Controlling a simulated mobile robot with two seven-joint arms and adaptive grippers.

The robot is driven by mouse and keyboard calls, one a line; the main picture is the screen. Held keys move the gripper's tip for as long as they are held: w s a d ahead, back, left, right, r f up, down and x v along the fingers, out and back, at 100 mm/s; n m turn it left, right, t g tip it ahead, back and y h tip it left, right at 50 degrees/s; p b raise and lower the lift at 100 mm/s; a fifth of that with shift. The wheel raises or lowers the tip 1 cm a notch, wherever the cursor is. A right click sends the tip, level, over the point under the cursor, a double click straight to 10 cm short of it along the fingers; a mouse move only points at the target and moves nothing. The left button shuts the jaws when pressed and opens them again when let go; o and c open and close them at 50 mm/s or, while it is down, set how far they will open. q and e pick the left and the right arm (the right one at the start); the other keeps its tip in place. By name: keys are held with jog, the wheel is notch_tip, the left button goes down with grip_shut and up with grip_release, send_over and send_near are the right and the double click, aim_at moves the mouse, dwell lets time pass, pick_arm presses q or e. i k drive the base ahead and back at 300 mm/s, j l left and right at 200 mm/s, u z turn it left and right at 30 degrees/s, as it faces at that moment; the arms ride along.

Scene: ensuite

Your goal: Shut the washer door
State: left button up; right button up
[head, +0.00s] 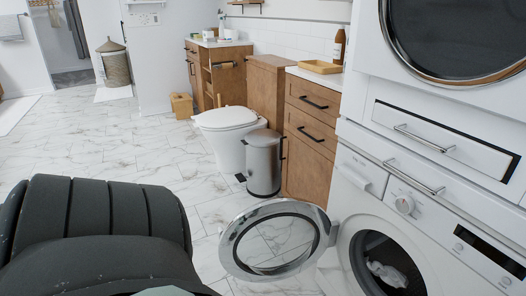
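The white washer (412,228) stands at the lower right. Its round door (233,243), a chrome ring with a clear middle, is swung open to the left and hinged at the left of the opening. The washer's drum opening (362,262) is uncovered, with a pale cloth (388,274) inside. A dark, rounded, ribbed part of my own body fills the lower left of the head view. Neither of my grippers can be made out.
A second machine with a round dark door (455,35) is stacked above the washer, with a handled drawer (440,140) between. A steel bin (263,163), toilet (228,132) and wooden cabinet (309,130) stand behind the open door. Marble floor (130,140) is free at left.

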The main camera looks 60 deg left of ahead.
aim_at(325, 231)
jog(key=k+j+z, duration=0.1)
jog(key=j, duration=0.3)
jog(key=k+j+z, duration=0.1)
jog(key=k+j, duration=0.15)
jog(key=j, duration=0.15)
jog(key=k+j+z, duration=0.1)
jog(key=j, duration=0.3)
jog(key=k+j+z, duration=0.1)
jog(key=k+j, duration=0.2)
jog(key=k+j+z, duration=0.1)
jog(key=j, duration=0.35)
jog(key=k+j+z, duration=0.1)
jog(key=j, duration=0.25)
jog(key=k+j, duration=0.15)
jog(key=j, duration=0.2)
jog(key=k+j+z, duration=0.15)
jog(key=j, duration=0.2)
jog(key=j+z, duration=0.15)
jog(key=j, duration=0.4)
jog(key=k+j+z, duration=0.1)
jog(key=j, duration=0.45)
jog(key=j+z, duration=0.15)
jog(key=j, duration=0.65)
